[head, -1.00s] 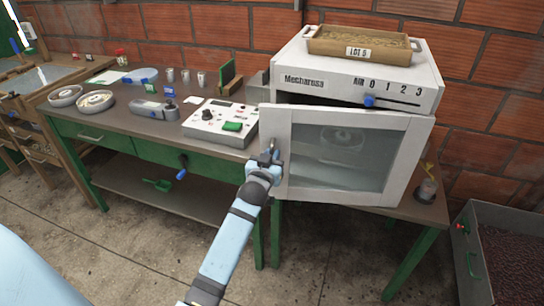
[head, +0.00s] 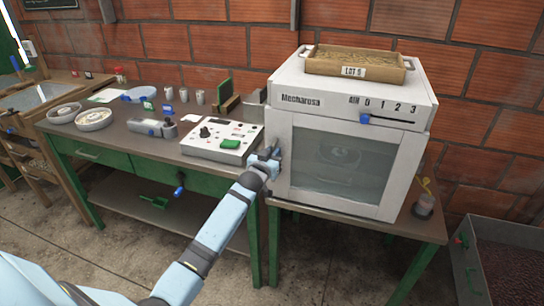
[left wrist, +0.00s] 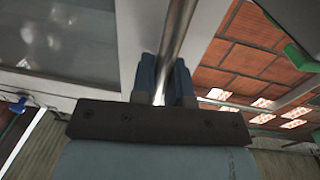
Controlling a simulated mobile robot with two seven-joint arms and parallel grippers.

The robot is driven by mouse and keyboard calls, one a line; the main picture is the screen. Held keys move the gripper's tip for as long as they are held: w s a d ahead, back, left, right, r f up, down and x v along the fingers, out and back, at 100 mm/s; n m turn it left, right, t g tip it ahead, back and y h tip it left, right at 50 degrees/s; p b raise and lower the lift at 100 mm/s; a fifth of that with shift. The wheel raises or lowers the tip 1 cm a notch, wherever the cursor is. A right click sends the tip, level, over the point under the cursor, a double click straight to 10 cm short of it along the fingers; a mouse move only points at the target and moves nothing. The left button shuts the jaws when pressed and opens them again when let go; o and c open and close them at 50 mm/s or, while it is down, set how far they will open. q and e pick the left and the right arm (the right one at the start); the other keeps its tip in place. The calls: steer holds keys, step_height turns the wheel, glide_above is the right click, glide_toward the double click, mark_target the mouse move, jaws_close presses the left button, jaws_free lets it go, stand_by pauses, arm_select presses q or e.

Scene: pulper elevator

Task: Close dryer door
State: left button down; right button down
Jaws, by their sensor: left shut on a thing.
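The dryer (head: 350,100) is a white box marked Mecharosa, standing on the right end of the table. Its door (head: 283,190) has a white frame and a glass pane, and it sits flush or almost flush with the dryer's front; I cannot tell whether a small gap is left. My left gripper (head: 265,160) is at the door's left edge. In the left wrist view, its two blue fingers (left wrist: 163,80) are shut on the metal door handle (left wrist: 178,35), beside the glass door. My right gripper is not in view.
A tray labelled LOT 5 (head: 352,66) rests on top of the dryer. A white meter with a green button (head: 222,141) stands close left of the gripper. A dark cup (head: 424,204) stands right of the dryer. A bin (head: 480,262) is on the floor at right.

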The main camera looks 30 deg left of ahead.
arm_select(q)
steer(key=c, duration=1.4)
jaws_free()
steer(key=shift+w+a+r, duration=0.1)
steer(key=shift+w+r, duration=0.05)
steer(key=shift+r, duration=0.1)
steer(key=shift+o, duration=1.2)
steer(key=shift+w+f, duration=0.15)
steer(key=s+d, duration=0.2)
steer(key=s, duration=1.1)
steer(key=shift+s, duration=0.35)
